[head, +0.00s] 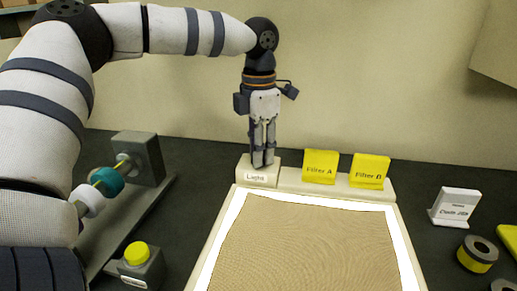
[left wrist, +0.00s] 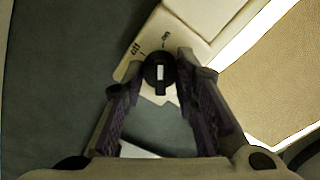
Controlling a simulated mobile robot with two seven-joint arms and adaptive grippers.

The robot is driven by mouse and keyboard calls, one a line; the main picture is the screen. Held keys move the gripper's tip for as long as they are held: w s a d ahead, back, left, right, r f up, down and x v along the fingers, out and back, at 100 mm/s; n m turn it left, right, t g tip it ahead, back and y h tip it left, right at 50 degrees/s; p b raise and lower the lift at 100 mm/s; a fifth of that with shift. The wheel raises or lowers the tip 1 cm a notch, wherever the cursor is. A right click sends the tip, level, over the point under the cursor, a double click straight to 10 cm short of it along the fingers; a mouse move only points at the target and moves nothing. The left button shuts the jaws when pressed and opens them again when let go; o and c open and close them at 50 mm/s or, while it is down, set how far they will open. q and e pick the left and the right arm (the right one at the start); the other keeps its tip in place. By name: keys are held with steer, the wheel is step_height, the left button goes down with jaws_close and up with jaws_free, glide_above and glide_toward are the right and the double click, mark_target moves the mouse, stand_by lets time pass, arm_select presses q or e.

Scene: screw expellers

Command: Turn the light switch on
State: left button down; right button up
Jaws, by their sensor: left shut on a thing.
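Small markings, seemingly off and on, are printed beside the knob; the bar runs up and down in that picture. In the head view the block (head: 245,170) bears a "Light" label, and the knob is hidden behind my fingers. My left gripper (head: 263,163) points straight down at this block. In the left wrist view its fingertips (left wrist: 161,75) are on both sides of the knob, shut on it. My right gripper is not in view.
Yellow Filter A (head: 320,167) and Filter B (head: 370,171) blocks stand just right of the switch. A white-framed tan panel (head: 310,245) lies in front. A grey fixture (head: 138,158) and a yellow button (head: 136,253) are at left. A white sign (head: 457,204) and rolls (head: 478,253) are at right.

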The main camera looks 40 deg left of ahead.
arm_select(q)
steer(key=shift+m, duration=0.6)
steer(key=c, duration=1.2)
jaws_free()
steer(key=shift+c, duration=0.2)
step_height(320, 180, up, 12)
